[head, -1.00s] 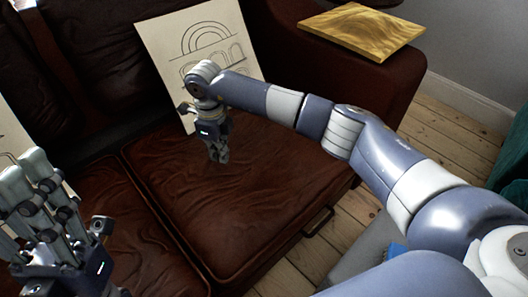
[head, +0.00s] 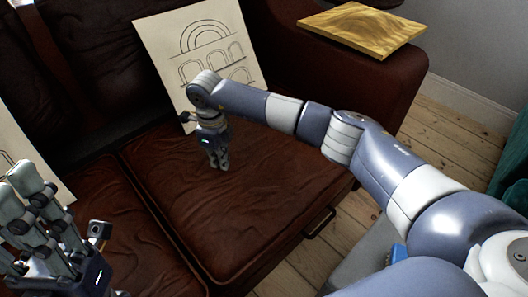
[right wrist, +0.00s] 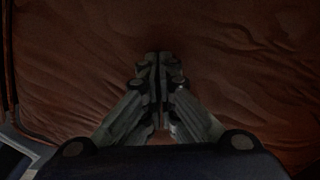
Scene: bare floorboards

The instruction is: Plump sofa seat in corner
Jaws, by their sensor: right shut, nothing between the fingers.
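The sofa seat cushion (head: 270,185) in the corner is dark brown leather with creases, beside the right armrest. My right gripper (head: 219,166) points down at the back left part of this cushion. It is shut and empty. In the right wrist view its fingertips (right wrist: 158,58) are together over the wrinkled leather (right wrist: 225,70); I cannot tell whether they touch it. My left gripper (head: 35,225) is at the lower left of the head view, partly cut off, in front of the left seat cushion (head: 125,225). I cannot tell how far its fingers are apart.
A drawing of arches (head: 190,35) leans on the backrest behind my right gripper. A yellow wooden board (head: 362,27) lies on the right armrest (head: 385,75). Another pale sheet (head: 15,150) stands at the left edge. Floorboards (head: 450,125) show on the right.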

